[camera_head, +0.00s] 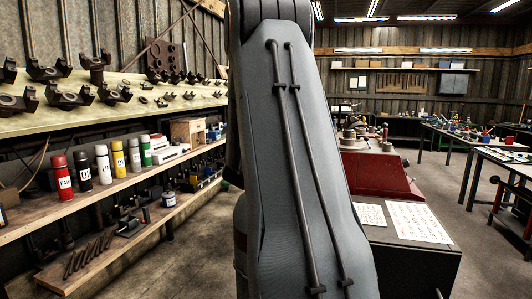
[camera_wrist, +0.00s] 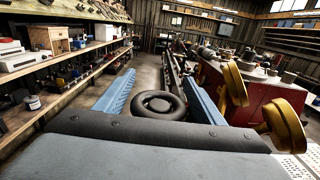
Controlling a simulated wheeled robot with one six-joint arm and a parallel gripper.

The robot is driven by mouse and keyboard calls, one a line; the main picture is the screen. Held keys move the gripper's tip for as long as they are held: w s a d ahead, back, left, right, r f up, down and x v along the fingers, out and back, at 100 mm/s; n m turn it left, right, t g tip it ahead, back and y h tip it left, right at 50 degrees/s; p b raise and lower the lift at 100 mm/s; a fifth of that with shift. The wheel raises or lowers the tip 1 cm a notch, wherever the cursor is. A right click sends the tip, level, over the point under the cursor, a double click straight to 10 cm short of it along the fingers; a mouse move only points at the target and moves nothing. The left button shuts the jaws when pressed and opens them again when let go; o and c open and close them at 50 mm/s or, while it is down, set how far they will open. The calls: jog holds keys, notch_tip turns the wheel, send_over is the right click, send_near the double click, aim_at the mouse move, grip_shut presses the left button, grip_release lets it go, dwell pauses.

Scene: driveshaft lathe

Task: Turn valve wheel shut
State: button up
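In the wrist view, the two blue fingers of my gripper (camera_wrist: 160,77) stand wide apart. A dark round ring (camera_wrist: 159,104) with a hollow middle shows between them, close to the palm; I cannot tell whether it is a wheel or part of my gripper. Two yellow wheel-like handles stand right of the fingers, on the side of the red lathe: a farther one (camera_wrist: 235,84) and a nearer one (camera_wrist: 286,130). Neither is between the fingers. I cannot tell which is the valve wheel. In the head view, my arm covers the middle and hides the gripper and handles.
The red lathe (camera_head: 378,176) stands right of my arm, with a dark cabinet (camera_head: 410,262) bearing paper sheets in front. A wooden shelf (camera_head: 30,222) with bottles and tools runs along the left. Work tables (camera_head: 470,143) stand at the right. Open floor lies between cabinet and tables.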

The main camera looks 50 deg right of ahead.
jog(key=c, duration=0.8)
jog(key=shift+g, duration=0.3)
jog(key=shift+s+a+m+g+y+b, duration=0.15)
jog(key=shift+s+m+g+y+b, duration=0.85)
jog(key=shift+m+g, duration=2.05)
jog(key=shift+s+a+m+g+y+b, duration=0.2)
jog(key=shift+s+m+g+y+b, duration=0.3)
jog(key=shift+m+g+b, duration=2.45)
jog(key=shift+s+a+m+g+y+p, duration=0.15)
jog(key=shift+s+m+g+y+p, duration=0.4)
jog(key=shift+m+g, duration=2.65)
jog(key=n+g, duration=0.2)
jog(key=g, duration=0.1)
jog(key=shift+s+n+y, duration=0.25)
jog(key=shift+s+n, duration=0.05)
jog(key=shift+n, duration=0.1)
jog(key=o, duration=1.1)
